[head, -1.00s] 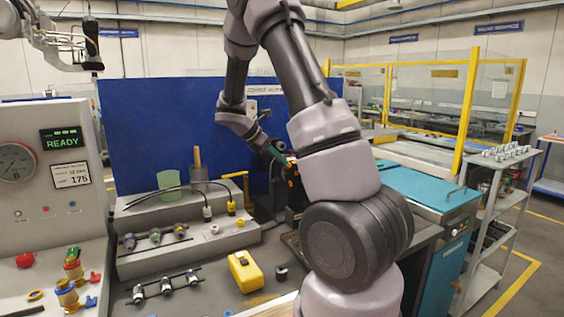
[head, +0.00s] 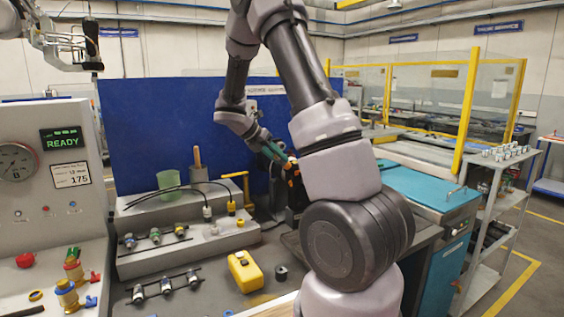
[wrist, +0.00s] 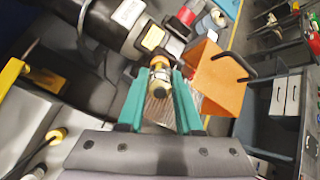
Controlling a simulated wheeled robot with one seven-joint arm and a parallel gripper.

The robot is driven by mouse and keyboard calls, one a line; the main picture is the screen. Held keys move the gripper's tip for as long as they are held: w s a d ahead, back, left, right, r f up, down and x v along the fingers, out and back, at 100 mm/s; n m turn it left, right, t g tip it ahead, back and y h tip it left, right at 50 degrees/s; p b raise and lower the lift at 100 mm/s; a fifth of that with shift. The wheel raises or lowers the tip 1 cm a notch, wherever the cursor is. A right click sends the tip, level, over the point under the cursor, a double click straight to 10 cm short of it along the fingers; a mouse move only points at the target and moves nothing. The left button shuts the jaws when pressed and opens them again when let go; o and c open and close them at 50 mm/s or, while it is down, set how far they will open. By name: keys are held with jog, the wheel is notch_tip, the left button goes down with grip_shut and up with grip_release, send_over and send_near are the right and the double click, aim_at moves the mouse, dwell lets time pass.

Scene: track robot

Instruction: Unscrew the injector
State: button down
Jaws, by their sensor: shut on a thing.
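My gripper (wrist: 159,78) has green fingers, one on each side of a small injector (wrist: 160,88) with a brass-coloured body and a round end facing the wrist camera. The gripper is shut on it. Beyond it is a dark grey machine body (wrist: 120,25) with a white label; I cannot tell how far the injector is seated in it. In the head view my gripper (head: 275,153) is in front of the blue panel, left of my upper arm, and the injector is too small to make out.
Several injectors lie in a row on the grey stepped block (head: 240,238) and another row on the bench. A yellow box (head: 245,271) and a green cup (head: 168,184) stand nearby. An orange block (wrist: 217,80) is close right of the fingers. The test stand (head: 75,215) reads READY.

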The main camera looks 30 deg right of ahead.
jog(key=shift+a+r, duration=0.1)
jog(key=shift+v, duration=1.75)
